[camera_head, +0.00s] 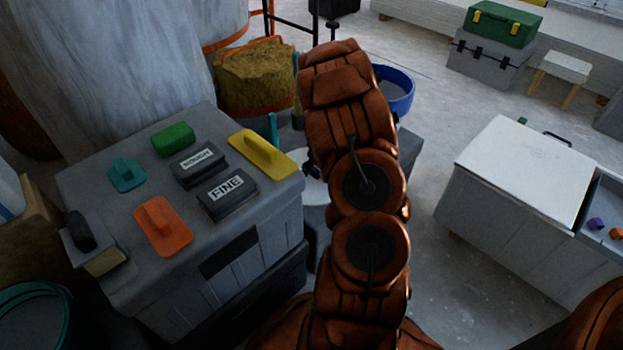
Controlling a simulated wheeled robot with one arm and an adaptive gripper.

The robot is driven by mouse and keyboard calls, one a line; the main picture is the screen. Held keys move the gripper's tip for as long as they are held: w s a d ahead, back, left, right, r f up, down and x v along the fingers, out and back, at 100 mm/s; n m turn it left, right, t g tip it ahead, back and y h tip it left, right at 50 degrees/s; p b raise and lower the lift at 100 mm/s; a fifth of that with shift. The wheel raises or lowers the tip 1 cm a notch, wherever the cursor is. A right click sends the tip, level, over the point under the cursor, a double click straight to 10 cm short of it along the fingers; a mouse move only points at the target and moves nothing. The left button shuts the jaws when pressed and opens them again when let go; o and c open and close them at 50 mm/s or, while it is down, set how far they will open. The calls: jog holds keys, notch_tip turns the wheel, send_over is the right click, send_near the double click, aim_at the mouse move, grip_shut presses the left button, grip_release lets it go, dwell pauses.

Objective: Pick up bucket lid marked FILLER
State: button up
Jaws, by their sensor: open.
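No lid with a readable FILLER mark shows. A pale round top (315,190), perhaps a bucket lid, is partly visible just left of my arm, beside the grey case; my arm hides the rest of it, and I cannot read any mark on it. My brown arm stretches up through the middle of the view, away from the camera. My gripper does not show; it is out of sight beyond the arm links.
A grey case (125,268) at left carries sanding blocks marked ROUGH (197,166) and FINE (228,193), plus several floats. A blue tub (397,88) stands behind my arm. A white-topped chest (525,165) is at right. Floor between is clear.

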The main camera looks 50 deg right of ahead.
grip_shut()
dwell(0.4)
jog(key=shift+r, duration=0.1)
